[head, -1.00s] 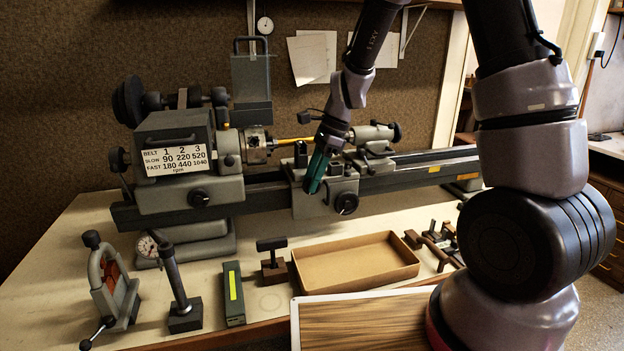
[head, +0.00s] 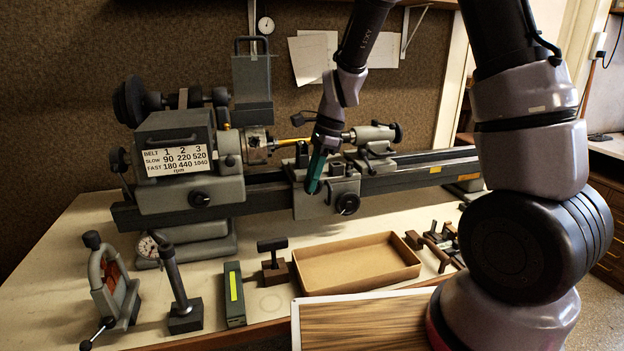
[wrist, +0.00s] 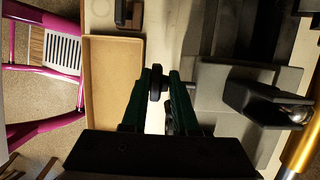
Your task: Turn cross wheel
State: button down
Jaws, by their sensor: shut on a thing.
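My gripper (head: 314,187) has green fingers and points down at the front of the lathe carriage (head: 333,186). In the wrist view the fingers (wrist: 163,76) are close together, with dark round wheel parts between them. In the head view I cannot make out the held wheel behind the fingers. Another black handwheel (head: 348,203) is on the carriage front just right of the fingertips, apart from them.
The lathe headstock (head: 178,150) with its speed plate is at left, and a brass tube (head: 292,142) runs from the chuck. An open tan tray (head: 355,279) stands in front of the carriage. A green box (head: 234,295) and an upright post (head: 178,285) stand front left.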

jog(key=h, duration=0.3)
jog(key=s+a+h, duration=0.1)
jog(key=h, duration=0.1)
jog(key=shift+a+f+t, duration=0.1)
jog(key=shift+f+t, duration=0.2)
jog(key=shift+t, duration=0.1)
jog(key=h, duration=0.4)
jog(key=f+t+h, duration=0.1)
jog(key=shift+s+a+h, duration=0.15)
jog(key=shift+a+h, duration=0.1)
jog(key=shift+h, duration=0.15)
jog(key=c, duration=0.9)
grip_release()
jog(key=shift+r, duration=0.1)
jog(key=shift+r, duration=0.1)
jog(key=shift+w, duration=0.2)
jog(key=v, duration=0.7)
jog(key=shift+s+a+r, duration=0.1)
jog(key=shift+s+a, duration=0.05)
jog(key=shift+a, duration=0.1)
